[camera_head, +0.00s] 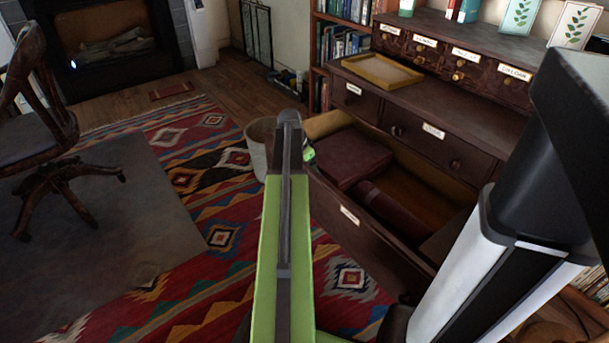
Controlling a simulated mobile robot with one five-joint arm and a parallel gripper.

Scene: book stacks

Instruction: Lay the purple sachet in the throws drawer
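An open lower drawer (349,215) of the dark wooden cabinet is pulled out, with a white label on its front too small to read. In it lie a folded dark maroon cloth (352,158) and a long dark maroon roll (392,208). I cannot make out a purple sachet. My green and grey arm reaches forward beside the drawer's left end. My gripper is mostly hidden behind the arm's far end. A small green and dark bit shows there at the drawer's left corner, perhaps part of it. Whether it holds anything cannot be seen.
A shallow yellow tray (382,71) lies on the cabinet ledge (450,103), below small labelled drawers (424,50). A pale bin (258,150) stands left of the open drawer. A patterned rug (220,235) covers the floor, mostly clear. A wooden chair (45,130) stands at left.

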